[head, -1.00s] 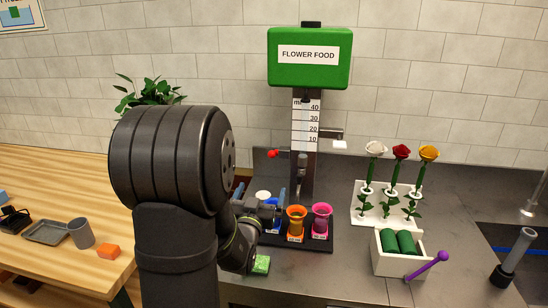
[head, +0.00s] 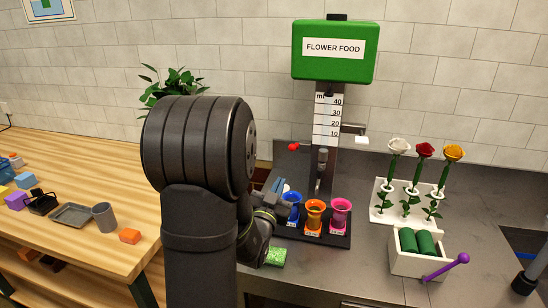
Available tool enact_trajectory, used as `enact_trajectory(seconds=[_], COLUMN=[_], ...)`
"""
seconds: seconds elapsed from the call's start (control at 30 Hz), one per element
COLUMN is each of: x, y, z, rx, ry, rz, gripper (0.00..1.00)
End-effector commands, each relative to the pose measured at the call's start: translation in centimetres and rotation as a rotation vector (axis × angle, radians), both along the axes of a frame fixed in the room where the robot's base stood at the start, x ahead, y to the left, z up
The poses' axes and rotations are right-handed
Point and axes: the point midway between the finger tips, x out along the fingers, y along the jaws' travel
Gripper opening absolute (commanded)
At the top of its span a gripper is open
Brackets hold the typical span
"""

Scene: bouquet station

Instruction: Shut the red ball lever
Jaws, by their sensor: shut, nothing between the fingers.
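The red ball (head: 293,146) is on the end of a short lever at the left of the dispenser's dark post. The post carries a green box labelled FLOWER FOOD (head: 335,50) and a ml scale (head: 327,115). My gripper (head: 279,189) is low and left of the post, beside the blue cup and below the red ball, apart from it. It is shut and empty. My own arm hides part of it, and its fingertips are small and hard to make out.
Blue (head: 292,208), orange (head: 314,217) and pink (head: 340,213) cups stand on a black tray (head: 336,241) under the dispenser. A green sponge-like block (head: 276,257) lies in front. Flowers stand in a white rack (head: 381,214) at right, behind a white box (head: 404,264).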

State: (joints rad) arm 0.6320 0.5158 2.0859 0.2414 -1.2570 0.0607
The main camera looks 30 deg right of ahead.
Motion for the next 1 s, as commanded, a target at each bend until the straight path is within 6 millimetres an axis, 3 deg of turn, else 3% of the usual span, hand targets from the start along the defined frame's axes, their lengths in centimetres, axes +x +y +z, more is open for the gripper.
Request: enact_trajectory(seconds=[0.2, 0.47, 0.7, 1.0], x=[3.2, 5.9, 7.6, 8.3], y=[-1.8, -2.6, -1.9, -0.5], z=[0.3, -0.5, -2.5, -4.5], rx=[0.137, 0.254, 0.304, 0.307], ry=[-0.409, -0.925, -1.364, -1.665], rz=[0.003, 0.06, 0.173, 0.3], gripper=[0.0, 0.0, 0.0, 0.0])
